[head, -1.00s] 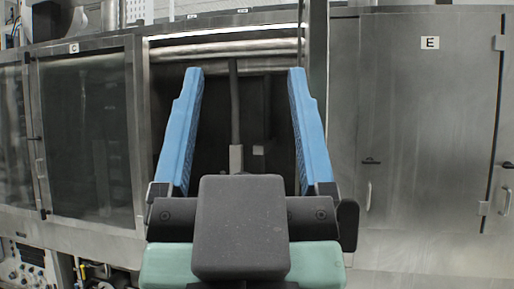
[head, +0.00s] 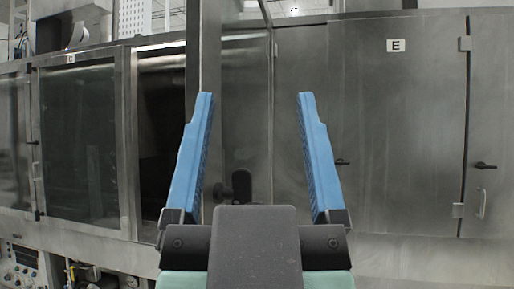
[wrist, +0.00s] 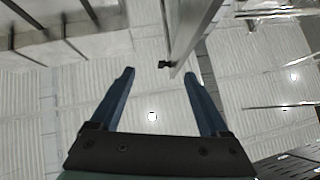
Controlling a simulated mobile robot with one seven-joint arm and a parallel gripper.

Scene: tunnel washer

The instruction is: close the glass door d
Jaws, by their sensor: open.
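Glass door d stands open, jutting out from the washer front. Its metal frame edge (head: 207,60) rises left of centre in the head view, and its glass panel (head: 245,110) runs back to the right. A black handle (head: 240,185) is low on it. My gripper (head: 255,95) is open and empty, with the door between its blue fingers in the picture; no contact shows. In the wrist view the door's edge (wrist: 192,35) and a black fitting (wrist: 165,65) lie just beyond and between the fingertips of my gripper (wrist: 160,72).
The dark opening (head: 160,130) shows left of the door. Closed glass door C (head: 80,140) is further left. Closed metal door E (head: 400,140) is on the right. Pale floor (wrist: 150,110) below the gripper looks clear.

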